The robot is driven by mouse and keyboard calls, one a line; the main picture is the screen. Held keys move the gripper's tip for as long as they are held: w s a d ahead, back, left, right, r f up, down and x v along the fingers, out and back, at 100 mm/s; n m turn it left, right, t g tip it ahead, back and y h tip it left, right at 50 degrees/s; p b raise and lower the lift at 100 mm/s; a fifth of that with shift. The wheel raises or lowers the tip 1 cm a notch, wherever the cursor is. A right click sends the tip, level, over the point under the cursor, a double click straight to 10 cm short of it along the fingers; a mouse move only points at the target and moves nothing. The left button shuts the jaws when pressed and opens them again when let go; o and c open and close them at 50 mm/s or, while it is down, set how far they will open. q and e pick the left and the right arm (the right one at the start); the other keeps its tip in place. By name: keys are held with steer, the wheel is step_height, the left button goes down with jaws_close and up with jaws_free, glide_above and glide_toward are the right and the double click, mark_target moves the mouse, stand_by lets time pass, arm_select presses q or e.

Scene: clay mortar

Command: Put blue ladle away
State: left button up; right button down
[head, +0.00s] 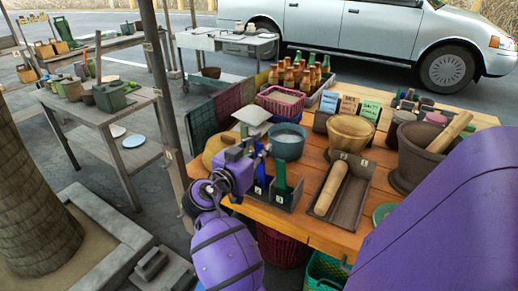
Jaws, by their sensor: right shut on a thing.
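My right gripper (260,158), purple and dark, is at the left front part of the wooden table, beside a small divided box (291,205) with numbered compartments. It is shut on the blue ladle (261,186), of which a narrow dark blue upright part shows just below the fingers at the box's left compartment. The gripper hides much of the ladle, and I cannot tell whether its lower end rests on the box floor. A green upright utensil (281,176) stands in the compartment to its right. My left gripper is not in view.
A tray (357,190) with a wooden pin lies right of the box. A teal bowl (287,142), a wooden bowl (350,136) and a brown mortar (415,160) stand behind. A dark post (160,75) rises left of the table. Bottles and baskets crowd the back.

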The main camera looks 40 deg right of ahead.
steer(key=c, duration=1.7)
jaws_free()
steer(key=shift+o, duration=1.1)
steer(key=shift+a, duration=0.15)
steer(key=shift+s+a, duration=0.15)
steer(key=shift+a, duration=0.2)
steer(key=v, duration=1.1)
